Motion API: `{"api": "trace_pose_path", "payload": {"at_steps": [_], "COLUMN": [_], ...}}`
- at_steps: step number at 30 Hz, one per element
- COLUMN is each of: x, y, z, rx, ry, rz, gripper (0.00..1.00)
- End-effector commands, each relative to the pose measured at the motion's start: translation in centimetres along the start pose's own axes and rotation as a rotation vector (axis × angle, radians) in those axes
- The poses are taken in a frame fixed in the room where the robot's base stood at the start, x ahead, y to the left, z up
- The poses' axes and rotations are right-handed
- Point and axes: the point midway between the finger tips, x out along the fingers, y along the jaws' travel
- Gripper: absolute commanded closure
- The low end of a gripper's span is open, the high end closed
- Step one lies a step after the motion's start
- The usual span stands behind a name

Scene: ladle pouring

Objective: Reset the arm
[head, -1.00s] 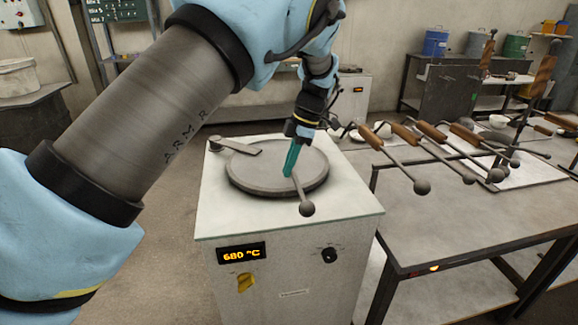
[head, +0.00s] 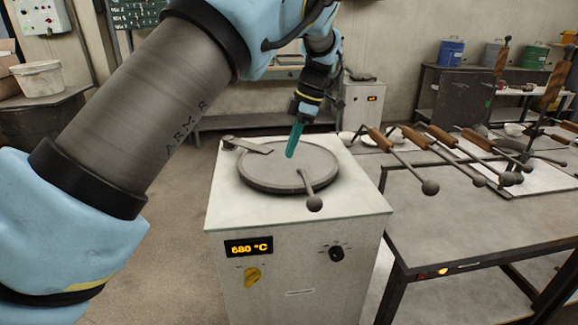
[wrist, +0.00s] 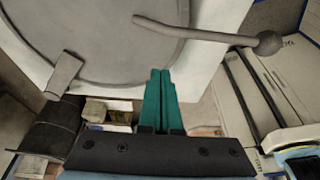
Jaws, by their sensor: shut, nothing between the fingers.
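My gripper (head: 291,154) has green fingers, shut with nothing between them, above the furnace lid in the head view. The fingers also show shut in the wrist view (wrist: 161,75). The round grey lid (head: 262,168) lies on the white furnace (head: 230,213). A dark handle with a ball end (head: 314,203) sticks out from the lid's front edge; it also shows at the top right of the wrist view (wrist: 268,43). My fingertips are apart from this handle.
The furnace display (head: 249,247) reads 680 °C. At the right a metal table (head: 440,232) holds several wooden-handled ladles (head: 445,136). A grey bracket (head: 245,145) sits at the lid's back left. Open floor lies left of the furnace.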

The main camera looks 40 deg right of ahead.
Motion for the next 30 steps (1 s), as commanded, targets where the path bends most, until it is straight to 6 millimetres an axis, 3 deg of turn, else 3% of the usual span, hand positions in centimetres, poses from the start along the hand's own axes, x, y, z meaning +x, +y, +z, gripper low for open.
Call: {"api": "trace_pose_path", "payload": {"at_steps": [4, 9, 16, 19, 23, 25, 30], "x": [-2.2, -3.5, -3.7, -3.0, -0.5, 1.5, 6.2], "y": [0.1, 0.1, 0.2, 0.7, 1.8, 1.9, -0.5], "z": [0.1, -0.1, -0.3, -2.0, -8.1, -12.6, -22.6], "rx": [-0.001, -0.001, 0.000, 0.016, 0.090, 0.159, 0.353], "ry": [-0.001, 0.000, 0.000, -0.014, -0.066, -0.110, -0.211], "rz": [0.002, 0.000, -0.003, -0.013, -0.043, -0.052, -0.024], "gripper": [1.00, 1.00, 1.00, 1.00, 1.00, 1.00, 1.00]}}
